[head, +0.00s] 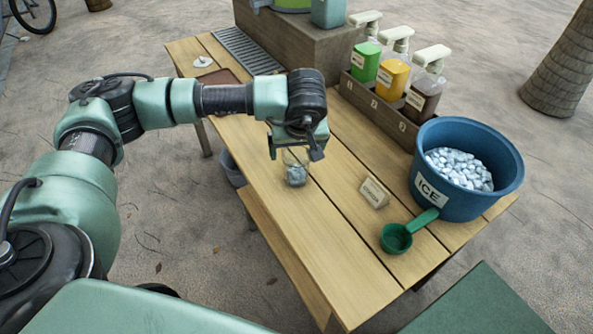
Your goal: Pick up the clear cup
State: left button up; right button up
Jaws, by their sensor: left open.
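The clear cup (296,174) stands on the wooden table, with ice-like greyish pieces showing in its lower part. My left gripper (296,150) points down right at the cup, with its fingers at the cup's upper part. The gripper is open. Its body hides the cup's rim, so I cannot tell whether the fingers are around the cup or just in front of it. My right gripper is not in view.
A blue ice bucket (440,205), a green scoop (397,238) and a small sign (374,192) stand to the right. A wooden rack (375,105) holds several pump bottles. A brown tray (220,79) lies behind my arm. The front tabletop is clear.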

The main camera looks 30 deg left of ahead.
pick_arm(q)
jog(key=shift+w+a+f, duration=0.15)
jog(key=shift+f, duration=0.2)
grip_shut()
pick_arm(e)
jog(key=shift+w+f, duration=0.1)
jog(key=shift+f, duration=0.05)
pick_arm(q)
jog(key=shift+r, duration=0.1)
